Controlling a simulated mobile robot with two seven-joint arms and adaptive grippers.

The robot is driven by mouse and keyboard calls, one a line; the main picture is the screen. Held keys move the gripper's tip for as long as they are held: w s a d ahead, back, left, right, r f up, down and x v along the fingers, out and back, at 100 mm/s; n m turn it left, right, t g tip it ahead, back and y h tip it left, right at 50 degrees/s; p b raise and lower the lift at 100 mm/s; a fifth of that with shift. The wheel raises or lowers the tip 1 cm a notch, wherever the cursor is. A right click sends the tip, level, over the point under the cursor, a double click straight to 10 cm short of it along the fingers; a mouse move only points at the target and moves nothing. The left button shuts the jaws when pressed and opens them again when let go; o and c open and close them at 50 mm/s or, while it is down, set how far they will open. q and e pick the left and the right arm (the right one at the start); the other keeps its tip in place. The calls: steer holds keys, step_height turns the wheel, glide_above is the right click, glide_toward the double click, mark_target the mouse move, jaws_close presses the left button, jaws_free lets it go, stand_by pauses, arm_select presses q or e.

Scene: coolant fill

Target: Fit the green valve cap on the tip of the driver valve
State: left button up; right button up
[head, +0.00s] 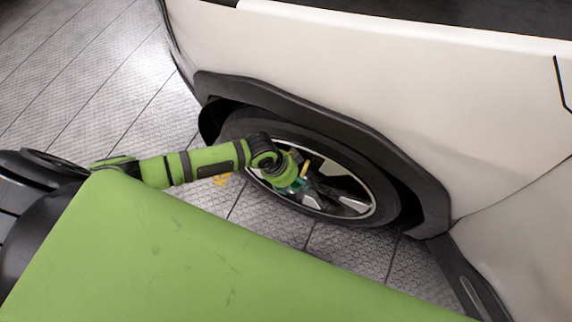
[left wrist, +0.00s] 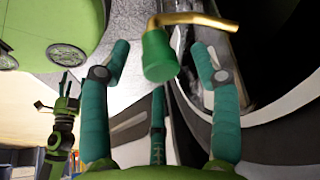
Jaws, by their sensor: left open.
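The green valve cap (left wrist: 160,57) sits on the end of the bent brass driver valve (left wrist: 205,19) in the left wrist view. The cap covers the valve's tip; whether it is fully seated I cannot tell. My left gripper (left wrist: 159,68) is open, its teal fingers spread around the cap with clear gaps on both sides. In the head view the left gripper (head: 293,182) is at the wheel, close to the brass valve (head: 305,168); the cap is hard to make out there.
The wheel's dark tyre (head: 388,190) and spoked rim surround the valve, under the white car body (head: 400,85) and its black arch trim (head: 330,118). Tiled floor (head: 95,70) lies open at the left. A green arm with a dark end (left wrist: 62,105) shows in the left wrist view.

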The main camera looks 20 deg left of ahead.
arm_select(q)
steer(key=v, duration=1.1)
steer(key=shift+f, duration=0.15)
